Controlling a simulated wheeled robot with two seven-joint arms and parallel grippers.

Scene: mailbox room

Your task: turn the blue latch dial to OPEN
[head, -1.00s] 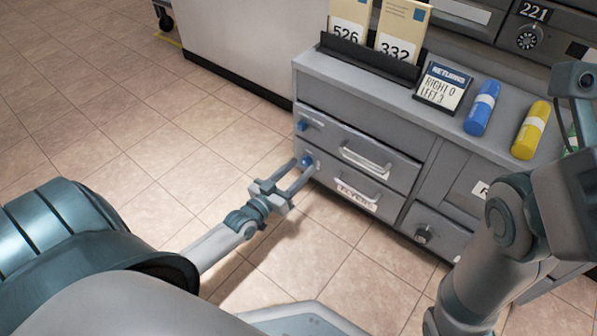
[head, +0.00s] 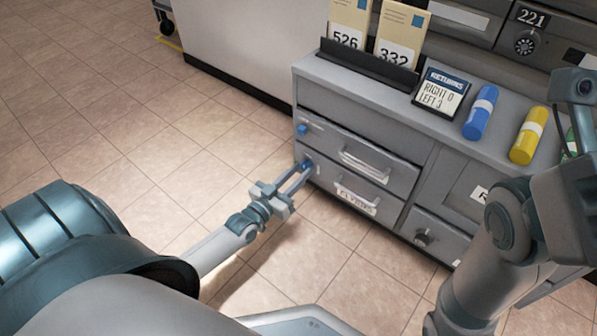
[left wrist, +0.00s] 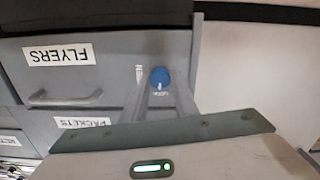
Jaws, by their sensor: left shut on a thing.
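The blue latch dial (head: 306,164) sits at the left end of the lower drawer front, the one labelled FLYERS (head: 356,200). My left gripper (head: 304,170) reaches it from the front and is shut on it, with a finger on each side. In the left wrist view, which shows the drawer upside down, the blue dial (left wrist: 159,77) lies between the fingertips. A pale mark and small lettering show beside it, too small to read surely. My right arm (head: 500,220) stands at the right, but its gripper is not visible.
A second blue dial (head: 302,129) sits on the drawer above. Drawer handles (head: 365,165) stick out to the right. A black knob (head: 423,238) is on another drawer. The floor left of the cabinet is clear.

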